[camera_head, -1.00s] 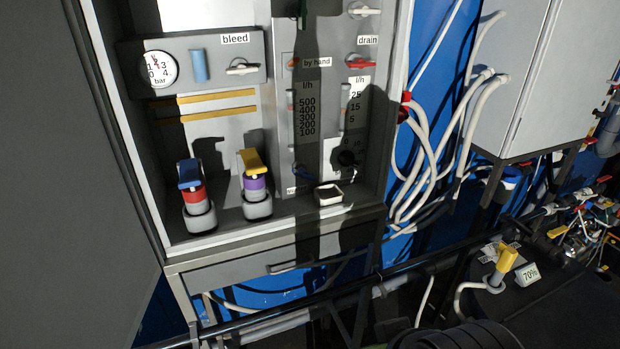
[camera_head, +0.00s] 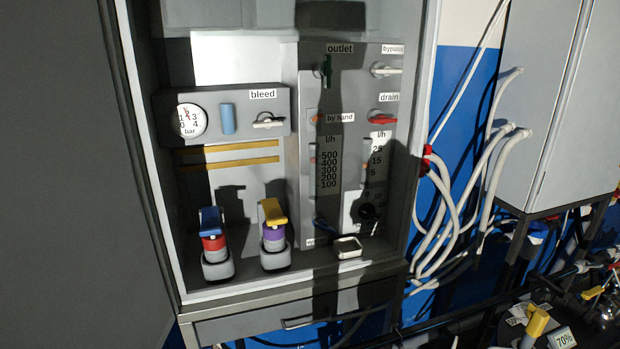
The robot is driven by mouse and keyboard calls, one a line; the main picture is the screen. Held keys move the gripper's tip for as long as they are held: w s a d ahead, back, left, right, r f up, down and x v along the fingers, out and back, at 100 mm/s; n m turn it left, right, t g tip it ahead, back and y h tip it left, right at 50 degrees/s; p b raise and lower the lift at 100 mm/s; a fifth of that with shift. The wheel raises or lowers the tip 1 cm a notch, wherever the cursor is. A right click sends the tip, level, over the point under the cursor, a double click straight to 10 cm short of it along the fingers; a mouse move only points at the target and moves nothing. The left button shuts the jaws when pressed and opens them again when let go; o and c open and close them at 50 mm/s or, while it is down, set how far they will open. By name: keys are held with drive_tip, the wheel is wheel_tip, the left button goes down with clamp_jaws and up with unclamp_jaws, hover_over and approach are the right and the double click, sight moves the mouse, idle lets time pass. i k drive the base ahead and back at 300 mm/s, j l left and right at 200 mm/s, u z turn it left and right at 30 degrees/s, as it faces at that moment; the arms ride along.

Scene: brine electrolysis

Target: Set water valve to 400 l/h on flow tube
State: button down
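The l/h flow tube (camera_head: 312,172) stands upright on the grey panel (camera_head: 345,95), beside a black scale (camera_head: 328,170) marked 100 to 500. A blue handle (camera_head: 325,228) sits low on the panel below this scale. The label next to it (camera_head: 313,241) starts with "w", and the rest is too dark to read. A dark shadow falls over the scale and handle, so I cannot tell the handle's exact angle. The float level in the tube is too small to tell. My gripper is not in view.
A second flow tube (camera_head: 366,165) with a scale to 25 and a black knob (camera_head: 368,212) are to the right. The red drain handle (camera_head: 383,122) and green outlet handle (camera_head: 327,70) are above. Two bottles with blue (camera_head: 212,220) and yellow (camera_head: 273,212) tops stand left. White hoses (camera_head: 447,205) hang right.

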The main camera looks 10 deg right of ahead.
sight(323, 225)
drive_tip(key=i+l+u, duration=0.1)
drive_tip(key=u, duration=0.35)
drive_tip(key=l+u, duration=0.15)
drive_tip(key=u, duration=0.35)
drive_tip(key=i+l+u, duration=0.1)
drive_tip(key=u, duration=0.35)
drive_tip(key=l+u, duration=0.25)
drive_tip(key=u, duration=0.25)
